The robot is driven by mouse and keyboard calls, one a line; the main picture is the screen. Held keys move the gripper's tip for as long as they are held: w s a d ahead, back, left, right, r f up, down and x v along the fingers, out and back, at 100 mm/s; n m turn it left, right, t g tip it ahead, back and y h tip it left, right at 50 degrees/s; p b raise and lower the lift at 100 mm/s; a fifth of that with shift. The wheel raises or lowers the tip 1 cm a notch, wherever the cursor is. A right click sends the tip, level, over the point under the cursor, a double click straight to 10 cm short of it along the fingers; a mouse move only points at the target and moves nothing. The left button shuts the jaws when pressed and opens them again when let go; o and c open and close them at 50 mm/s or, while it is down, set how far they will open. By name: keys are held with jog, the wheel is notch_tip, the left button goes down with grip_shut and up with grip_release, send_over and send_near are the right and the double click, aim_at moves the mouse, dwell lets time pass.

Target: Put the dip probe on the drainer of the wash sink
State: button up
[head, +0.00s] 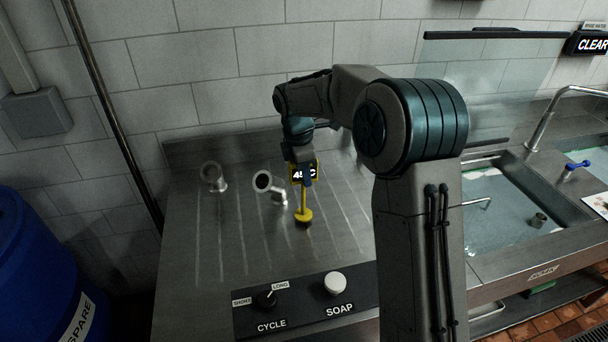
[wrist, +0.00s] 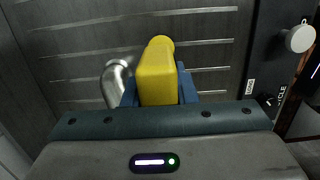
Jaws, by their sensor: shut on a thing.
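The dip probe (head: 303,215) is yellow, with a small dark display reading partly hidden digits, a thin stem and a round lower end. My gripper (head: 301,180) is shut on its upper part and holds it roughly upright over the ribbed drainer (head: 235,235) of the wash sink. In the wrist view the yellow probe body (wrist: 158,75) sits between the blue fingers (wrist: 158,98). The round end looks at or just above the drainer; I cannot tell whether it touches.
Two metal fittings (head: 214,177) (head: 270,187) stand on the drainer left of the probe. A panel with CYCLE and SOAP knobs (head: 334,284) lies at the front. The water-filled basin (head: 510,215) is at right, a blue barrel (head: 38,270) at left.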

jog(key=shift+f, duration=0.75)
jog(key=shift+f, duration=0.15)
jog(key=o, duration=1)
